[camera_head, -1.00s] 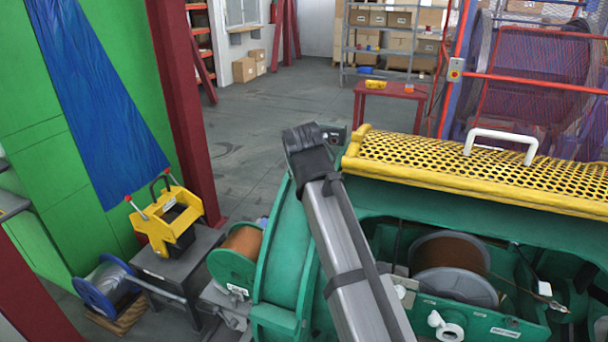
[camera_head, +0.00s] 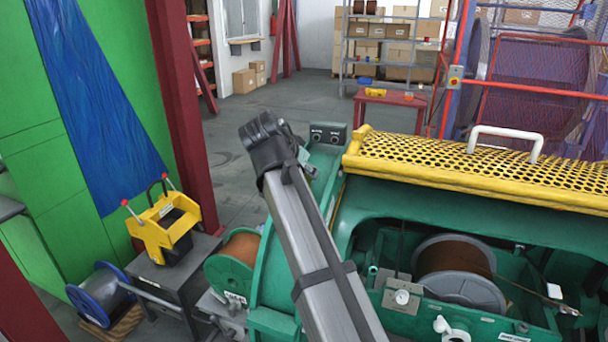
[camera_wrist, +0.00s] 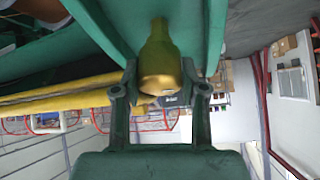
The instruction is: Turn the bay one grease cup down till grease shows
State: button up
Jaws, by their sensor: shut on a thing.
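A brass-coloured grease cup (camera_wrist: 160,48) with a rounded wide end and a narrower neck shows in the wrist view, set against a green machine part (camera_wrist: 110,22). My gripper (camera_wrist: 160,72) is shut on the cup, with one finger on each side of its wide end. No grease can be made out around the cup. In the head view neither my gripper nor the cup can be seen. The green strander (camera_head: 350,205) there has an open bay with a copper-coloured wire reel (camera_head: 455,262) in it.
A yellow perforated guard (camera_head: 470,165) with a white handle (camera_head: 503,138) covers the machine's top. A small control box (camera_head: 327,133) stands behind my arm. A yellow device (camera_head: 165,222) sits on a grey stand at the left. The floor behind is open.

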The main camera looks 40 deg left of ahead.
jog(key=shift+f+m+h+b, duration=0.15)
jog(key=shift+m+h+b, duration=0.2)
jog(key=shift+m, duration=0.55)
jog(key=o, duration=1.1)
jog(key=shift+o, duration=0.2)
jog(key=v, duration=1.2)
